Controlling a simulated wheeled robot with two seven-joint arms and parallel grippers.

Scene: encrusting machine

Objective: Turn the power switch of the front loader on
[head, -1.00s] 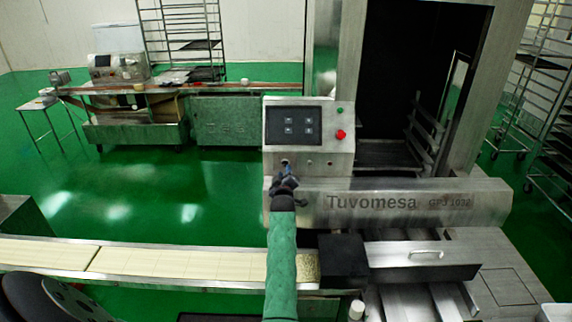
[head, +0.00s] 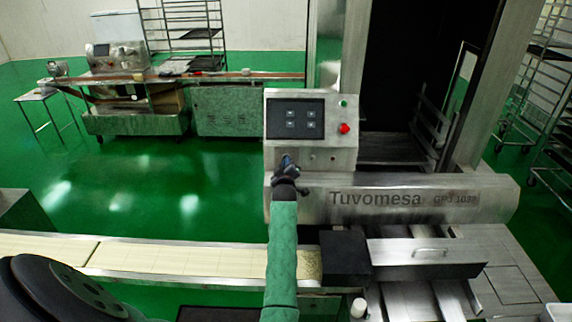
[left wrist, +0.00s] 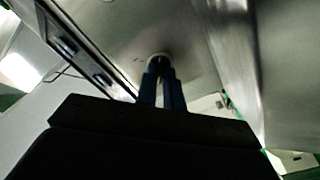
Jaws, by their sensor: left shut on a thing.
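The front loader is the steel machine marked Tuvomesa, with a slanted control panel (head: 311,137) that carries a dark screen, a red button and a small green button. The power switch is at the panel's lower left, mostly hidden by my left gripper (head: 287,161) in the head view. In the left wrist view, the switch's pale round base (left wrist: 158,57) shows at the tips of my left gripper's two blue-grey fingers (left wrist: 160,72). The fingers are close together and shut on the switch. Which way it is turned cannot be seen. My right gripper is not in view.
A conveyor belt (head: 180,256) runs along the front left to a black block (head: 343,258) beside a steel drawer with a handle (head: 430,250). Rack trolleys (head: 560,95) stand at the right. Green floor (head: 130,190) is open behind the belt.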

